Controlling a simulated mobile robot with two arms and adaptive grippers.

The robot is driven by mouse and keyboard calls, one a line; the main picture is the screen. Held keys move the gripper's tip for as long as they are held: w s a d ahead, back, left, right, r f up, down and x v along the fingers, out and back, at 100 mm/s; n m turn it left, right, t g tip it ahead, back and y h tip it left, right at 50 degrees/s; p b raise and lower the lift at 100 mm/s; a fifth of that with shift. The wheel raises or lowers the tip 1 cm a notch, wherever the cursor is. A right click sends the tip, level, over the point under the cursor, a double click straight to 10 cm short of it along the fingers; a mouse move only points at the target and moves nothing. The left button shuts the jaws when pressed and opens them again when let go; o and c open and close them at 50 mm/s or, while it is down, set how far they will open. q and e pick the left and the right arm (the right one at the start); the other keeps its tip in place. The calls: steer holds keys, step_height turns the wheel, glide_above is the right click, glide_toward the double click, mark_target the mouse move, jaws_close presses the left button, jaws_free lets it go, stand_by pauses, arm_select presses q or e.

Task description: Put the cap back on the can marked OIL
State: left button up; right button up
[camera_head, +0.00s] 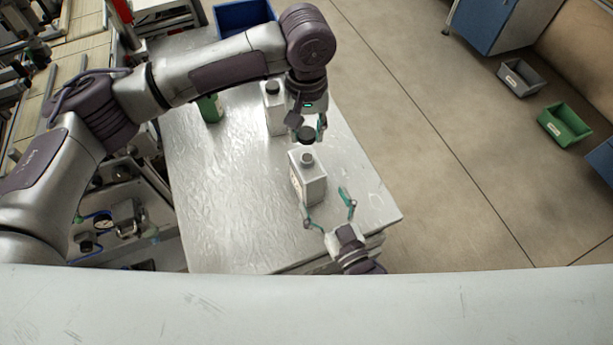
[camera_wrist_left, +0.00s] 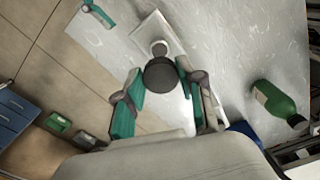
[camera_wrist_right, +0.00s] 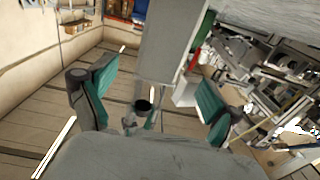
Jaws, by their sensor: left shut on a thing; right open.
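A white can (camera_head: 313,186) with a bare grey neck stands upright on the metal table (camera_head: 235,225). Its side marking is too small to read. My left gripper (camera_head: 307,127) is shut on a black cap (camera_head: 306,136), just above and apart from the neck. In the left wrist view the cap (camera_wrist_left: 160,75) sits between the fingers, with the neck (camera_wrist_left: 159,48) beyond it. My right gripper (camera_head: 330,207) is open at the can's near side, fingers spread. In the right wrist view a grey body, seemingly the can (camera_wrist_right: 170,45), shows between its fingers.
A second white can (camera_head: 272,112) with a black cap stands behind, close to my left gripper. A green bottle (camera_head: 211,109) stands further left. A blue bin (camera_head: 243,15) is at the back. The table's left front is clear. Grey (camera_head: 521,77) and green (camera_head: 565,124) bins lie on the floor.

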steer(key=x, duration=0.9)
steer(key=shift+w, duration=0.2)
steer(key=c, duration=1.6)
arm_select(q)
glide_above(307, 158)
step_height(307, 158, down, 4)
steer(key=shift+s+f, duration=0.1)
steer(key=shift+f, duration=0.1)
arm_select(e)
steer(key=shift+c, duration=0.3)
arm_select(q)
steer(key=shift+f, duration=0.2)
steer(key=shift+f, duration=0.1)
steer(key=shift+f, duration=0.8)
steer(key=shift+f, duration=0.55)
arm_select(e)
jaws_close()
